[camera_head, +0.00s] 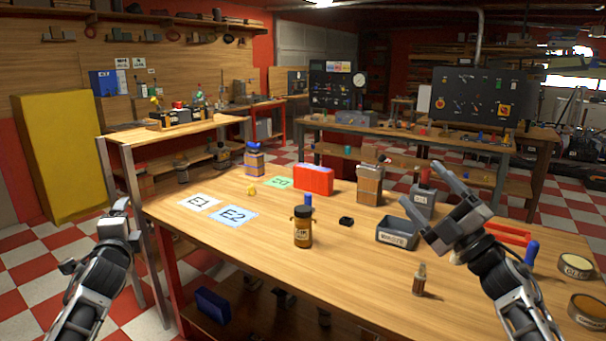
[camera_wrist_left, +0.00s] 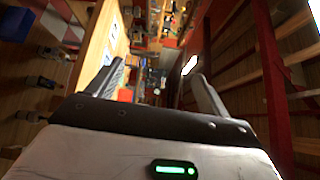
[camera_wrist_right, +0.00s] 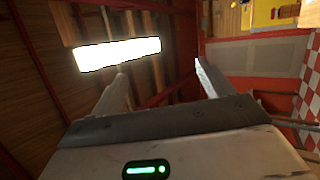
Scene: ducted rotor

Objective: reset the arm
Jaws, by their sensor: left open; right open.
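My right gripper (camera_head: 421,184) is raised over the right part of the wooden workbench (camera_head: 350,262) in the head view. Its two fingers are spread and hold nothing. In the right wrist view the open fingers (camera_wrist_right: 160,69) point towards the ceiling and a bright lamp. My left gripper (camera_head: 94,235) is at the left of the head view, off the bench's left end. In the left wrist view its fingers (camera_wrist_left: 158,70) are wide apart with nothing between them.
On the bench stand a brown jar (camera_head: 303,228), a grey bin (camera_head: 397,233), a red box (camera_head: 314,180), a small bottle (camera_head: 419,279) and round tins (camera_head: 575,265). Flat cards E1 (camera_head: 199,202) and E2 (camera_head: 233,216) lie at the left. The front middle is mostly bare.

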